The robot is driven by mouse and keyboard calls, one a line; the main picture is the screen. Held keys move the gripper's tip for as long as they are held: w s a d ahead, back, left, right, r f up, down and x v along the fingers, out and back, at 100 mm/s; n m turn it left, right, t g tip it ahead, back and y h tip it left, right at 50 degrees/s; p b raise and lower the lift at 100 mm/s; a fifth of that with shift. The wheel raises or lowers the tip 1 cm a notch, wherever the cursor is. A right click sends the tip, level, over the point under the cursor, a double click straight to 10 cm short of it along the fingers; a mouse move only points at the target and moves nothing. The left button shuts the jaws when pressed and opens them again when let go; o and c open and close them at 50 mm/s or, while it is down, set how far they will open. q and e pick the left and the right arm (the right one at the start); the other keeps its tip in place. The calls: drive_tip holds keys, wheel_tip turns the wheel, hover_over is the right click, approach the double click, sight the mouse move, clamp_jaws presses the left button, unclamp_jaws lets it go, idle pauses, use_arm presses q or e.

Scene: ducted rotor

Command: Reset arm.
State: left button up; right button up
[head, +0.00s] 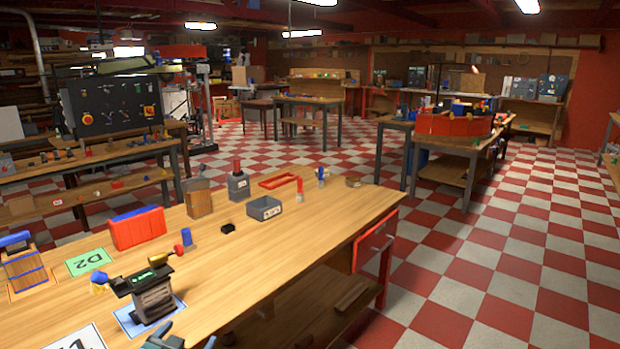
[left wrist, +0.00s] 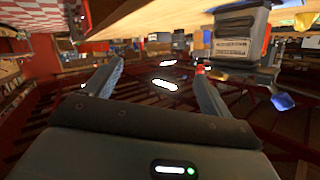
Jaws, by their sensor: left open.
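My left gripper (head: 188,338) shows at the bottom edge of the head view, by the near side of the wooden workbench (head: 300,240). Only its tips show there; the rest of the arm is out of frame. In the left wrist view its two fingers (left wrist: 158,66) stand wide apart with nothing between them. A dark-topped device (head: 152,298) stands on a blue-edged mat just beyond the gripper, apart from it as far as I can tell. The same device appears upside down in the wrist view (left wrist: 238,38). My right gripper is not in view.
The bench also carries a red case (head: 138,230), a green D2 card (head: 90,262), a grey bin (head: 264,208), a red frame (head: 280,181) and a small black block (head: 228,228). The bench's front right part is bare. Checkered floor (head: 480,270) lies open to the right.

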use_arm(q)
drive_tip(key=s+d+f+g+h, duration=0.1)
drive_tip(key=s+d+f, duration=0.2)
drive_tip(key=s, duration=0.6)
drive_tip(key=s+d+f+g, duration=0.1)
drive_tip(key=s+d+f, duration=0.2)
drive_tip(key=s, duration=0.6)
drive_tip(key=s+d+f+g+h, duration=0.1)
drive_tip(key=s+d+f+g, duration=0.1)
drive_tip(key=s+d, duration=0.3)
drive_tip(key=s+f, duration=0.1)
drive_tip(key=s, duration=0.3)
drive_tip(key=shift+s+d+f+n+h, duration=0.2)
drive_tip(key=shift+d+f+n+h, duration=0.1)
drive_tip(key=shift+d+f+n, duration=0.1)
